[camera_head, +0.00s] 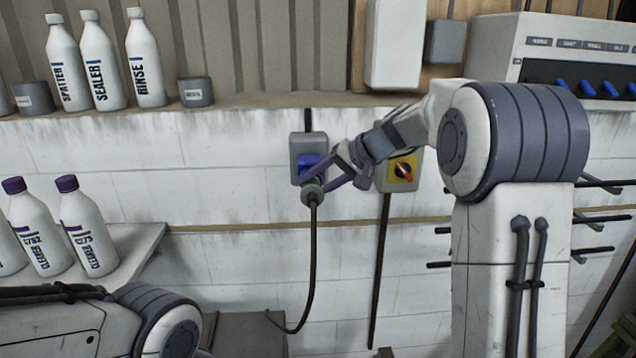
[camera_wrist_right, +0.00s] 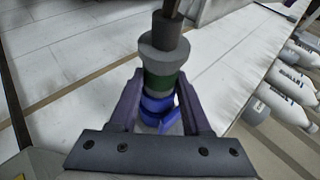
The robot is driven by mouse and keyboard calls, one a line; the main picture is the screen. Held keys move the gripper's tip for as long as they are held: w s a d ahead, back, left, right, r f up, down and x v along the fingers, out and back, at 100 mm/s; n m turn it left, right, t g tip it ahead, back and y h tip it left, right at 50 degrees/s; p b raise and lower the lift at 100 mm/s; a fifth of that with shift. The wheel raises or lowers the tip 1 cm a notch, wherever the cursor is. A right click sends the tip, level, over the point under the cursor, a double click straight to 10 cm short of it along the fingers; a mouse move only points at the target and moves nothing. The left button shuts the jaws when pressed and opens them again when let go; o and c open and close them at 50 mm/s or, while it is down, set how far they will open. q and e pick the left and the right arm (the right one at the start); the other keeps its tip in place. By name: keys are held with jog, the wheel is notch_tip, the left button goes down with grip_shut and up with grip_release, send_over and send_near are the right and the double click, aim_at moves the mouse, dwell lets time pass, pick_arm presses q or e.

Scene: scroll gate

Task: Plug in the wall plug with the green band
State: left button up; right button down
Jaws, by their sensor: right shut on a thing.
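The plug (camera_wrist_right: 165,48) is a grey cylinder with a green band (camera_wrist_right: 163,80) and a dark cable. In the head view the plug (camera_head: 312,191) is right below the blue socket (camera_head: 309,165) on its grey wall box, with its cable hanging down. My right gripper (camera_head: 322,187) is shut on the plug, its purple fingers on either side in the wrist view (camera_wrist_right: 160,90). There the blue socket part (camera_wrist_right: 158,106) lies against the plug's end. I cannot tell how deep the plug sits. My left gripper is out of view.
A yellow panel with a red switch (camera_head: 403,171) is on the wall right of the socket. Above runs a ledge with white bottles (camera_head: 101,62) and grey jars. More bottles (camera_head: 88,232) stand on a shelf at left. Dark rods stick out at right.

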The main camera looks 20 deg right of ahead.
jog(key=shift+w+b, duration=0.15)
jog(key=shift+b, duration=0.55)
dwell(1.0)
jog(key=shift+w+d, duration=0.1)
jog(key=shift+w, duration=0.1)
dwell(0.3)
jog(key=shift+s+b, duration=0.15)
jog(key=shift+b, duration=0.4)
dwell(1.0)
jog(key=shift+w+r, duration=0.1)
jog(key=shift+w, duration=0.15)
dwell(0.4)
jog(key=shift+c, duration=1)
grip_release()
jog(key=shift+o, duration=1)
